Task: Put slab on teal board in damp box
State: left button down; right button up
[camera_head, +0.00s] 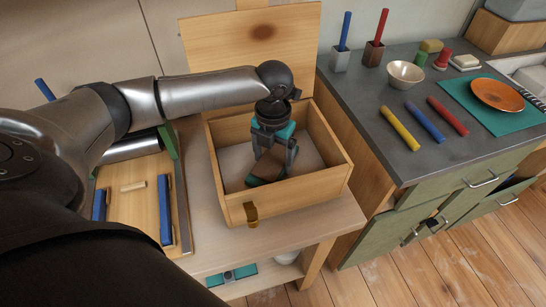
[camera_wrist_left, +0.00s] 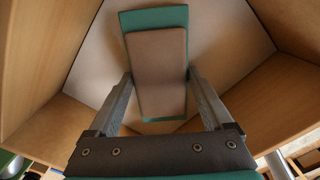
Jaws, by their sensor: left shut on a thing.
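My left gripper (camera_head: 272,158) reaches down into the open wooden box (camera_head: 292,196), which I take to be the damp box. In the left wrist view the gripper (camera_wrist_left: 160,78) is shut, its fingers at the two long sides of the brown slab (camera_wrist_left: 158,85) on the teal board (camera_wrist_left: 155,18). The slab (camera_head: 269,165) and a corner of the teal board (camera_head: 260,182) also show in the head view, inside the box walls. Whether the board touches the box floor I cannot tell. My right gripper is not in view.
The box lid (camera_head: 235,50) stands open behind. A wooden tray (camera_head: 130,205) with blue bars lies left of the box. The grey counter (camera_head: 370,120) at right holds colored sticks, a white bowl (camera_head: 405,74) and an orange plate (camera_head: 497,94) on a teal mat.

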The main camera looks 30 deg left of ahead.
aim_at(273, 160)
pick_arm(q)
jog(key=shift+f, duration=0.1)
grip_release()
notch_tip(273, 160, up, 12)
jog(key=p, duration=0.3)
dwell(0.3)
